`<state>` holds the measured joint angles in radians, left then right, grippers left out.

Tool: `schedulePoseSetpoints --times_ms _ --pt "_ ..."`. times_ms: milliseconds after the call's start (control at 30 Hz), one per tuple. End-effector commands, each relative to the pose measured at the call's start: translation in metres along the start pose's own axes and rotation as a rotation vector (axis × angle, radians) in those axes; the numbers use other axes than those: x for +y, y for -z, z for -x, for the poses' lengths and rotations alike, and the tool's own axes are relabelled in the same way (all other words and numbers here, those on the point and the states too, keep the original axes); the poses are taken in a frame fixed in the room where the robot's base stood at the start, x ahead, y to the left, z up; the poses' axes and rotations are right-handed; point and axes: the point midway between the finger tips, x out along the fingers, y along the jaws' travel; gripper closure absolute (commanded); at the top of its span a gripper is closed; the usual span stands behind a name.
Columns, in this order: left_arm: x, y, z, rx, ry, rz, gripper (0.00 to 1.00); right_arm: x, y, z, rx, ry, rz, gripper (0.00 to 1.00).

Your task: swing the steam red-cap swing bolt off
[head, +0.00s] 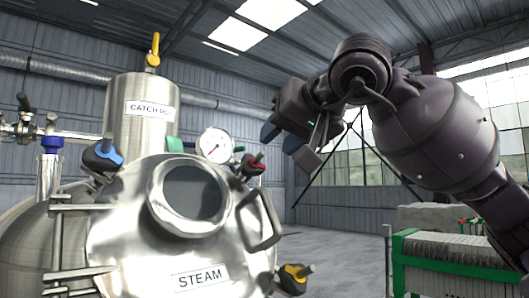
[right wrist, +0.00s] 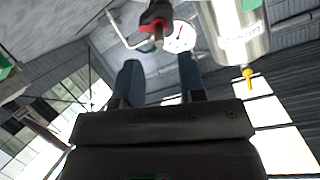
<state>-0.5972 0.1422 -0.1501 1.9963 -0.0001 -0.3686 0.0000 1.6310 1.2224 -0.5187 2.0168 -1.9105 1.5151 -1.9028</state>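The steam tank's round steel lid (head: 130,225) carries a STEAM label (head: 200,277) and a round window. The red-cap swing bolt (head: 253,164) sits at the lid's upper right edge, beside the pressure gauge. It also shows at the top of the right wrist view (right wrist: 156,20), beyond my fingertips. My right gripper (head: 284,143) is up and to the right of the bolt, apart from it. In the right wrist view its two blue fingers (right wrist: 158,64) stand apart with nothing between them. My left gripper is in neither view.
A blue-cap bolt (head: 102,155) and a yellow-cap bolt (head: 293,279) sit on the same lid. A bent handle (head: 262,222) sticks out below the red cap. The gauge (head: 214,145) and catch pot (head: 142,135) stand behind. A green-framed filter press (head: 450,262) is at right.

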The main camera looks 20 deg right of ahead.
Motion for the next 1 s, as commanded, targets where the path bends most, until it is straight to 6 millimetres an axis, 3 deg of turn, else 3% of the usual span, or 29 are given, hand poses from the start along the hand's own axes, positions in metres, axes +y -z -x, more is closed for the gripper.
schedulePoseSetpoints --times_ms 100,300,733,1000 --pt "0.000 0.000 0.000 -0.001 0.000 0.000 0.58 0.000 0.000 -0.020 -0.002 0.001 -0.002 0.63" --pt "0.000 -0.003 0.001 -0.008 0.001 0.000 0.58 0.000 0.000 -0.042 -0.002 0.001 0.000 0.63" --pt "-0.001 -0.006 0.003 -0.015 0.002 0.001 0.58 0.000 0.000 -0.051 0.000 0.000 -0.001 0.63" --pt "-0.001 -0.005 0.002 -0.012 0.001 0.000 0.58 0.000 0.000 -0.050 0.000 0.000 -0.001 1.00"
